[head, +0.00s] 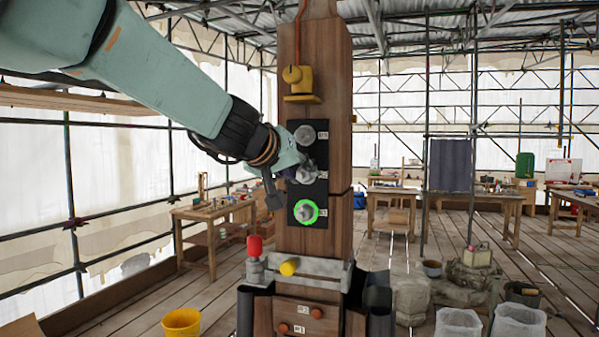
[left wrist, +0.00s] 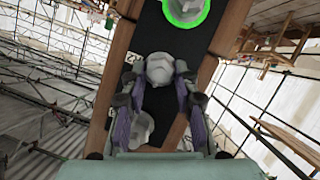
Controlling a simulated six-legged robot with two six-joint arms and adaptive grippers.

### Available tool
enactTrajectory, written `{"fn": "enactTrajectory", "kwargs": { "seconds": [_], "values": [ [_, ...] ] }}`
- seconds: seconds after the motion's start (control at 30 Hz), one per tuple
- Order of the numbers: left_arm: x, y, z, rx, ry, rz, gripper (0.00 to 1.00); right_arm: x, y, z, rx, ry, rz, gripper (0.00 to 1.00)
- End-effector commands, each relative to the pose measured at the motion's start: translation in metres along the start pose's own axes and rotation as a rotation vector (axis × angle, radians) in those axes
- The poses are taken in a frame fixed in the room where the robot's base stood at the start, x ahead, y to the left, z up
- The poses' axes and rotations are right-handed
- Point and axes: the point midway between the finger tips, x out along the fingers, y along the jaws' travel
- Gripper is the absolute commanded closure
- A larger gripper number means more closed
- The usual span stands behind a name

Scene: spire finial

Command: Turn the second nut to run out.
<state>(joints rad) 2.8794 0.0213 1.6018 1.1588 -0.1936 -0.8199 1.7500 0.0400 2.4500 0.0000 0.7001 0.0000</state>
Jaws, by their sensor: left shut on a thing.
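A wooden post (head: 315,235) carries a black plate (head: 322,190) with three nuts one above another. The top nut (head: 304,135) is grey. The bottom nut (head: 306,212) has a bright green ring around it, which also shows at the top of the left wrist view (left wrist: 185,10). My left gripper (head: 294,172) reaches in from the left at the middle nut (left wrist: 160,68). In the left wrist view its two fingers (left wrist: 160,84) are shut on this nut, one on each side. Another grey nut (left wrist: 141,126) shows between the fingers, nearer the palm. My right gripper is out of view.
A yellow fitting (head: 300,82) sits on the post above the plate. A grey ledge (head: 322,271) with red and yellow knobs crosses the post below. Workbenches (head: 215,222) stand behind, a yellow bucket (head: 181,323) at lower left. Plank floor at right is partly clear.

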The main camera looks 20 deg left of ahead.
Motion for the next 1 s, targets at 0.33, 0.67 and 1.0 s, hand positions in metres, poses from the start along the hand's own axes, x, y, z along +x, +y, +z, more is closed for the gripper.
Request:
{"fn": "enactTrajectory", "kwargs": {
  "seconds": [0.33,0.67,1.0],
  "values": [
    [0.001,0.000,0.000,-0.004,0.001,0.001,1.00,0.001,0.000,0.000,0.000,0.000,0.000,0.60],
    [0.002,-0.003,0.002,-0.114,0.006,0.048,1.00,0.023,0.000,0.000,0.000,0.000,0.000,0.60],
    [0.003,-0.008,0.005,-0.390,0.008,0.164,1.00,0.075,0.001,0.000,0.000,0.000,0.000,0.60]
  ]
}}
